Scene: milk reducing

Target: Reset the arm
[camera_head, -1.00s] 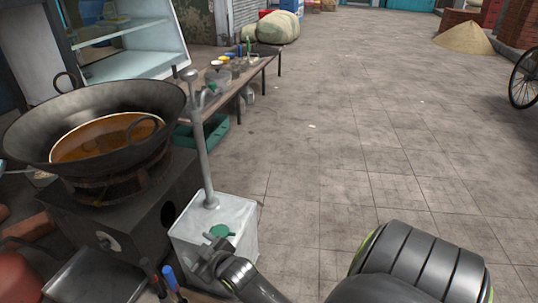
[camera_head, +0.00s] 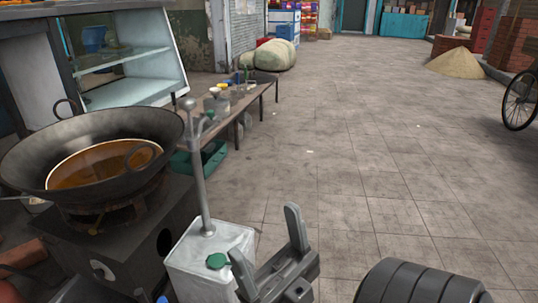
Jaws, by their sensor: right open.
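My right gripper (camera_head: 264,231) is in the lower middle of the head view. Its two grey fingers stand apart and point up and to the left, with nothing between them. One finger overlaps the right edge of a white metal canister (camera_head: 186,265) with a green cap (camera_head: 217,261) and a tall grey pump pipe; I cannot tell if they touch. A dark arm link of mine (camera_head: 420,285) shows at the bottom right. My left gripper is not in view.
A large black wok (camera_head: 30,165) with orange-brown liquid (camera_head: 95,166) sits on a dark stove (camera_head: 120,250) at left. Behind are a low bench (camera_head: 262,88) with jars, a green crate (camera_head: 213,155) and a glass case.

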